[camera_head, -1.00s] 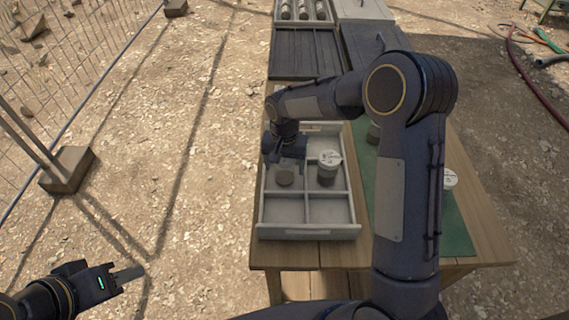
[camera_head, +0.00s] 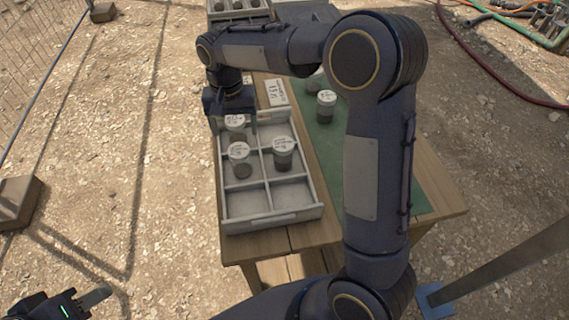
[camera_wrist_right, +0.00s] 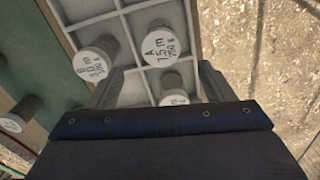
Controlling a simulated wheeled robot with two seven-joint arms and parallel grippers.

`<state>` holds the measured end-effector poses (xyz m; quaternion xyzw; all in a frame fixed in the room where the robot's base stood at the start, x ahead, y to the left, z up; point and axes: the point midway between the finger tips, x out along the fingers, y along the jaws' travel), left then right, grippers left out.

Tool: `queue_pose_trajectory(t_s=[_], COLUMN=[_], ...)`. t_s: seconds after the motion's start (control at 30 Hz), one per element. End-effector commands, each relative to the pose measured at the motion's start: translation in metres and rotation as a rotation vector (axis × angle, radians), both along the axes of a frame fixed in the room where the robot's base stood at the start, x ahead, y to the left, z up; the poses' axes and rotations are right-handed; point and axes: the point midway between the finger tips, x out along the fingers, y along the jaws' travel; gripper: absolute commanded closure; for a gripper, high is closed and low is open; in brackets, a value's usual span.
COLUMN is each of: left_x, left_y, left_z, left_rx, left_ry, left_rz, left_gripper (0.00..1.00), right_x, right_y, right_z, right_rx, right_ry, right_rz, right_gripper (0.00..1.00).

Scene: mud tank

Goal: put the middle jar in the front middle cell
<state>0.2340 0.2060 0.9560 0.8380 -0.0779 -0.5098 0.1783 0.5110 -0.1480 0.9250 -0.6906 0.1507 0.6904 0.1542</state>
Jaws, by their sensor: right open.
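The grey divided tray (camera_head: 270,220) lies on the wooden table. Jars with white labelled lids stand in its back left cell (camera_head: 236,122), middle left cell (camera_head: 239,158) and middle right cell (camera_head: 283,153). Its two front cells are empty. My right gripper (camera_head: 238,118) is open above the back left end of the tray. In the right wrist view, the back left jar (camera_wrist_right: 173,98) shows between the spread fingers, partly hidden by the gripper body; the middle left jar (camera_wrist_right: 163,47) is beyond the fingertips. My left gripper (camera_head: 92,298) hangs away from the table, apparently empty.
A jar (camera_head: 326,105) stands on the green mat (camera_head: 345,140) right of the tray; another behind it (camera_head: 314,82) is partly hidden by my right arm. A white label card (camera_head: 277,92) lies behind the tray. A fence (camera_head: 40,50) stands at left.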

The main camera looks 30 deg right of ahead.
Motion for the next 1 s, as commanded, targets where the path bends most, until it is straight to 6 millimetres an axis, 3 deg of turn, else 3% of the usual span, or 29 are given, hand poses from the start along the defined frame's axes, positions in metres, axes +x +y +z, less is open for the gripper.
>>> queue_pose_trajectory(t_s=[0.17, 0.4, 0.63, 0.8, 1.0], left_x=[0.0, 0.0, 0.0, 0.0, 0.0], left_y=[0.0, 0.0, 0.0, 0.0, 0.0], left_z=[0.0, 0.0, 0.0, 0.0, 0.0], left_rx=[0.0, 0.0, 0.0, 0.0, 0.0], left_ry=[0.0, 0.0, 0.0, 0.0, 0.0], left_rz=[0.0, 0.0, 0.0, 0.0, 0.0], left_gripper=[0.64, 0.64, 0.64, 0.64, 0.64], right_x=[-0.033, -0.139, -0.233, -0.267, -0.277], right_y=[-0.026, -0.066, -0.069, -0.061, -0.058], right_z=[0.027, 0.063, 0.054, 0.038, 0.031], right_rx=[0.069, 0.211, 0.261, 0.257, 0.252], right_ry=[-0.05, -0.222, -0.421, -0.512, -0.542], right_rz=[0.029, 0.132, 0.221, 0.262, 0.277], right_gripper=[0.25, 0.25, 0.25, 0.25, 0.25])
